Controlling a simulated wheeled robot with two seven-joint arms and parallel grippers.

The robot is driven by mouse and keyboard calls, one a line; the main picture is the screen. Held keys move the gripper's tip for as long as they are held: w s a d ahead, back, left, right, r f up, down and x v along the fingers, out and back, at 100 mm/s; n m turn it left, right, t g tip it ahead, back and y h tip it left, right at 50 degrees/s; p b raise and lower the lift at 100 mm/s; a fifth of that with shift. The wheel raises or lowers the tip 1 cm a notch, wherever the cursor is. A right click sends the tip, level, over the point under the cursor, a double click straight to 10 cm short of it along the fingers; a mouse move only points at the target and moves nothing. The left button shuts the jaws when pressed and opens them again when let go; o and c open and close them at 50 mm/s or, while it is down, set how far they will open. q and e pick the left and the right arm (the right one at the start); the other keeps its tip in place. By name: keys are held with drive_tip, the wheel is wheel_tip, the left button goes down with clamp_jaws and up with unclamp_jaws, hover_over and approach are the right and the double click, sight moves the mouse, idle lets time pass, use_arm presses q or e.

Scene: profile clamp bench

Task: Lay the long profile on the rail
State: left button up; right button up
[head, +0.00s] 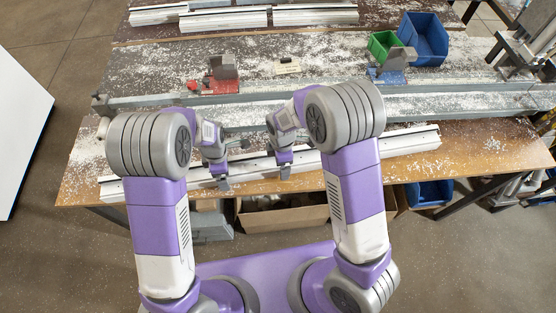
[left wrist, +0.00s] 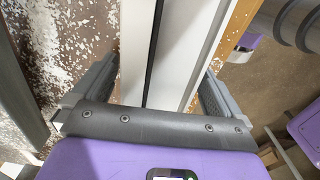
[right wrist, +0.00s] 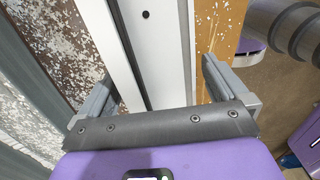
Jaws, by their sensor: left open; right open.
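The long profile (head: 410,141), a pale aluminium bar with a dark groove, lies along the front of the bench, slightly slanted. It also shows in the left wrist view (left wrist: 190,50) and right wrist view (right wrist: 163,50). My left gripper (head: 222,183) is open, with one finger on each side of the profile. My right gripper (head: 284,168) is open and likewise straddles the profile farther right. Neither is closed on it. The grey rail (head: 450,104) runs along the bench behind the profile; my arms hide part of it.
A red clamp (head: 213,86) and a blue clamp (head: 388,76) stand behind the rail. Green (head: 381,44) and blue (head: 424,40) bins stand at the back right. Other profiles (head: 315,15) lie at the back. White chips litter the bench. A cardboard box (head: 285,217) is below.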

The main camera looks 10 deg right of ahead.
use_arm(q)
drive_tip(key=shift+c, duration=0.3)
use_arm(e)
drive_tip(key=shift+c, duration=0.3)
use_arm(q)
drive_tip(key=shift+r, duration=0.1)
clamp_jaws()
use_arm(e)
clamp_jaws()
